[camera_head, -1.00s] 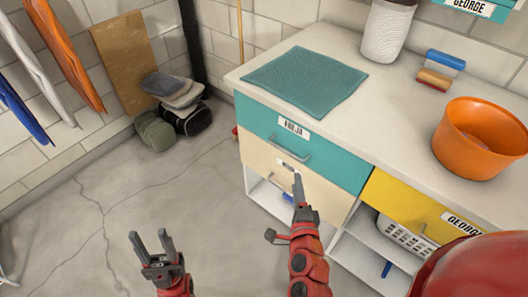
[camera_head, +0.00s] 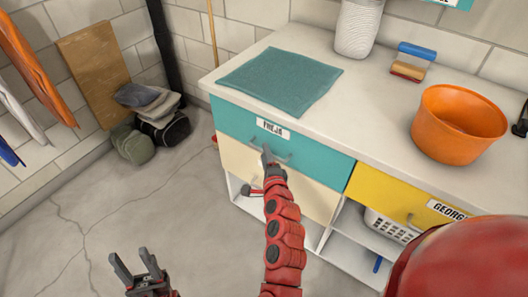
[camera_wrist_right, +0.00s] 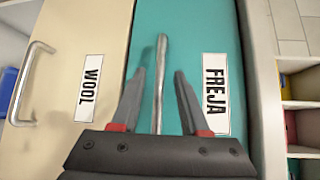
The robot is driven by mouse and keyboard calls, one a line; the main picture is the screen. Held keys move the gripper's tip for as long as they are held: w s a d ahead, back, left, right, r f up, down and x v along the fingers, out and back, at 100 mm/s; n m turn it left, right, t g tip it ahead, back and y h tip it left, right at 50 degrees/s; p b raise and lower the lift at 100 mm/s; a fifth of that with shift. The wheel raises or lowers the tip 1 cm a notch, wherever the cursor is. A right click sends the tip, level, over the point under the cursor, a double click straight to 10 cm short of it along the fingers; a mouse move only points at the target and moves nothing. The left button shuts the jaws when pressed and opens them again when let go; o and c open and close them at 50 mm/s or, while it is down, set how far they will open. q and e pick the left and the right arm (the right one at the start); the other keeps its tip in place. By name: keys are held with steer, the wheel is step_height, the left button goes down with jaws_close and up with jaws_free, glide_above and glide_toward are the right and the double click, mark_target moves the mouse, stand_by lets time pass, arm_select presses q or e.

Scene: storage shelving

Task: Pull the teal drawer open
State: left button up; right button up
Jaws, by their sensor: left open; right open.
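The teal drawer (camera_head: 322,158) is closed in the cabinet under the countertop, with a white label reading FREJA and a grey bar handle. My right gripper (camera_head: 266,153) is at this handle. In the right wrist view its open fingers (camera_wrist_right: 160,85) stand on either side of the handle (camera_wrist_right: 161,75), with gaps showing on both sides. The teal drawer front (camera_wrist_right: 195,35) fills the middle of that view. My left gripper (camera_head: 134,268) is open and empty, low over the floor at the bottom left of the head view.
A cream drawer labelled WOOL (camera_wrist_right: 75,40) lies below the teal one. A yellow drawer (camera_head: 385,196) is to the right. The countertop holds a teal cloth (camera_head: 282,80), an orange bowl (camera_head: 435,130) and a white container (camera_head: 357,28). The floor (camera_head: 60,235) at left is clear.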

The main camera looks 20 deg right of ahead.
steer(key=shift+w+d+f, duration=0.1)
steer(key=shift+w+f, duration=0.1)
steer(key=shift+w, duration=0.8)
jaws_close()
stand_by(0.8)
